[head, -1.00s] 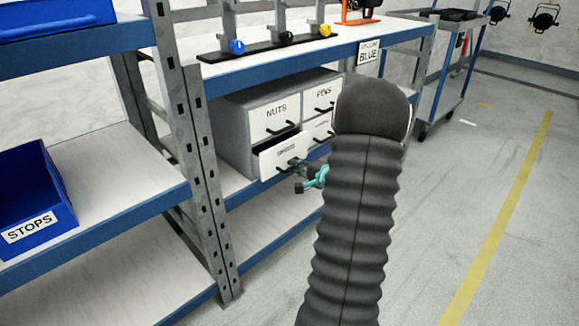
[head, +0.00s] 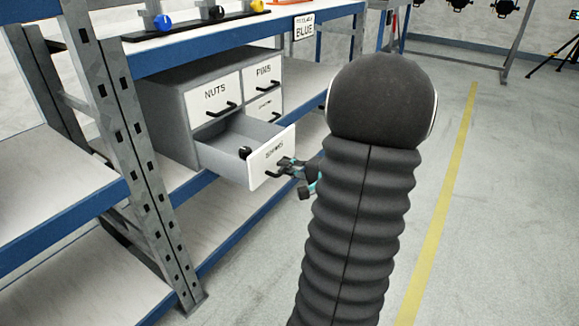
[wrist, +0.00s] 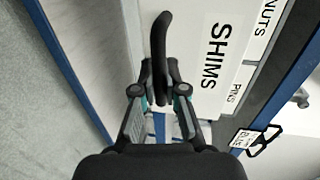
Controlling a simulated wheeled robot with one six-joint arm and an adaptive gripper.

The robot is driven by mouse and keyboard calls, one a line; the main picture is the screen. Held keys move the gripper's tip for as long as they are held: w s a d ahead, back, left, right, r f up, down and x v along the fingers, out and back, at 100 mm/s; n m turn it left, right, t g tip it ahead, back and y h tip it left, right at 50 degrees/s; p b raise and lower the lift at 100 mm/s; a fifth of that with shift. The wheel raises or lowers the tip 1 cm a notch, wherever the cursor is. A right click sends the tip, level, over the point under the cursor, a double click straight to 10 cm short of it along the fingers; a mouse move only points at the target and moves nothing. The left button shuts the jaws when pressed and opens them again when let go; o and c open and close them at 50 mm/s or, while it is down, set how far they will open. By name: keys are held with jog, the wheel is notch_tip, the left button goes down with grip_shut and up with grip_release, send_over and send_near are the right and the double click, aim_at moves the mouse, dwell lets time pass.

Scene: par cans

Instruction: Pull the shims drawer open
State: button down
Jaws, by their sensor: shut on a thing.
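The shims drawer (head: 273,152) is the lower left drawer of a grey cabinet (head: 170,118) and stands well out from it. A dark rounded object (head: 245,152) lies inside the drawer. My gripper (head: 290,166) is shut on the black handle of the drawer front. In the wrist view the SHIMS label (wrist: 215,55) fills the upper middle, and the black handle (wrist: 160,50) runs down between the fingers of my gripper (wrist: 160,90). My dark arm hides part of the shelf and floor to the right.
The nuts drawer (head: 218,98) and the pins drawer (head: 263,77) above are shut. A grey perforated upright (head: 125,140) stands left of the cabinet. The blue-edged shelf (head: 240,215) runs below it. Open floor (head: 470,200) with a yellow line lies to the right.

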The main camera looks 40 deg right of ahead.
jog(key=c, duration=1.2)
grip_release()
jog(key=v, duration=1.2)
jog(key=shift+w+a+r, duration=0.1)
jog(key=shift+a, duration=0.05)
